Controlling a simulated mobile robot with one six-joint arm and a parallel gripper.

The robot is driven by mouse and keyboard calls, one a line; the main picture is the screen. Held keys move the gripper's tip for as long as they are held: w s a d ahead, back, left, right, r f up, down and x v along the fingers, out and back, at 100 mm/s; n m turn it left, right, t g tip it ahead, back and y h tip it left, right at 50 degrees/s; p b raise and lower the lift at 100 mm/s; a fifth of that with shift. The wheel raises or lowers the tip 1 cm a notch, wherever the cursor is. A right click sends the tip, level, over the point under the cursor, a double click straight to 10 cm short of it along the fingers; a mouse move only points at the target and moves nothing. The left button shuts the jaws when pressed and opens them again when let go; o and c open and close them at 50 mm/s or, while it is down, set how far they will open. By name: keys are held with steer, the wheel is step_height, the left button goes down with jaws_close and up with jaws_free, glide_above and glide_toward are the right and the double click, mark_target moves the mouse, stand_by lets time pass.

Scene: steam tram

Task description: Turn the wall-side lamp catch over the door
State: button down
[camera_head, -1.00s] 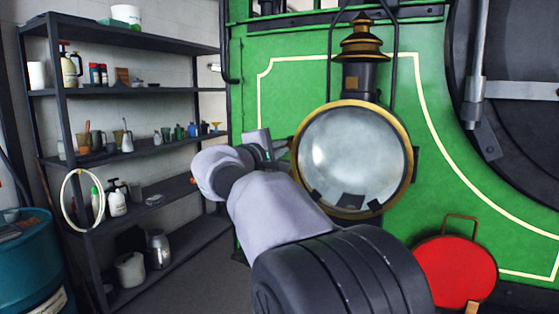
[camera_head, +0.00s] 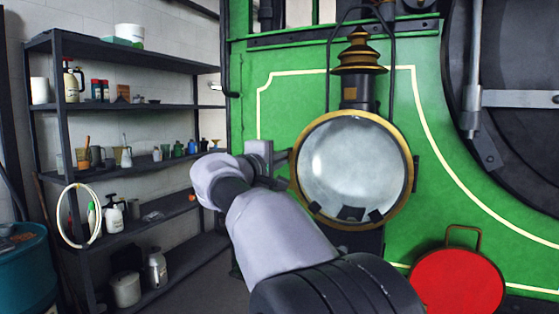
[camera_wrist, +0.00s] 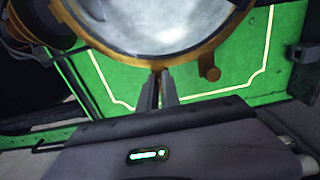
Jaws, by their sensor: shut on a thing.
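The lamp (camera_head: 350,165) is round with a brass rim and pale glass, mounted on the green panel under a brass chimney. In the wrist view its rim (camera_wrist: 190,50) crosses the top. My gripper (camera_head: 286,168) is at the lamp's left edge, on the side of the shelves. In the wrist view my gripper (camera_wrist: 160,76) is shut on a small brass catch (camera_wrist: 159,66) that stands out from the rim. The fingers hide part of the catch. A second short brass stub (camera_wrist: 209,68) sits beside it, apart from the fingers.
A red disc (camera_head: 457,281) with a handle is below right of the lamp. A dark round smokebox door (camera_head: 520,130) is at the right. Shelves (camera_head: 125,104) with bottles and jars stand at the left, by a teal drum (camera_head: 25,272). Some floor is clear between shelves and engine.

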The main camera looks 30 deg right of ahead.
steer(key=c, duration=1.6)
jaws_free()
steer(key=shift+o, duration=0.2)
steer(key=p+v, duration=0.2)
steer(key=v, duration=1.5)
steer(key=shift+s+a, duration=0.2)
steer(key=shift+f, duration=0.1)
steer(key=s+d+f+m+g+y, duration=0.3)
steer(key=s+f+m+g+y, duration=0.3)
steer(key=s+f, duration=1.1)
steer(key=s+a+f+m+y, duration=0.5)
steer(key=s+a+f+y, duration=0.5)
steer(key=s+a+f, duration=0.1)
steer(key=shift+a+f+m+t, duration=0.4)
steer(key=shift+a+f, duration=0.35)
